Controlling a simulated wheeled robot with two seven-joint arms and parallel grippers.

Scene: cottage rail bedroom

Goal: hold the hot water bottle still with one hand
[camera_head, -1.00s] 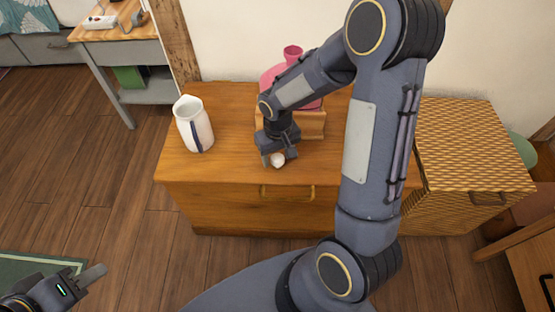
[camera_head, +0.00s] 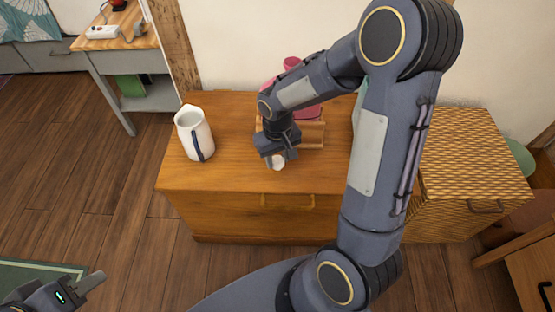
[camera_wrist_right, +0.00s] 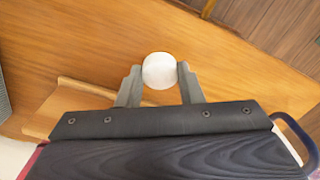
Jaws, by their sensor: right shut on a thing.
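The pink hot water bottle (camera_head: 291,63) is at the back of the wooden dresser, by a small wooden stand (camera_head: 311,133). My right arm hides most of it; its neck and some pink edges show. My right gripper (camera_head: 276,159) is at the dresser's front part, before the stand, apart from the bottle. It is shut on a small white round thing (camera_wrist_right: 158,71), which shows between its fingertips in the right wrist view. My left gripper (camera_head: 90,284) is low at the bottom left over the floor, far from the bottle; its finger opening cannot be made out.
A white jug (camera_head: 194,134) with a dark handle stands on the dresser (camera_head: 230,178) at left. A teal thing (camera_head: 358,106) is partly hidden behind my right arm. A woven-front cabinet (camera_head: 465,150) stands at right.

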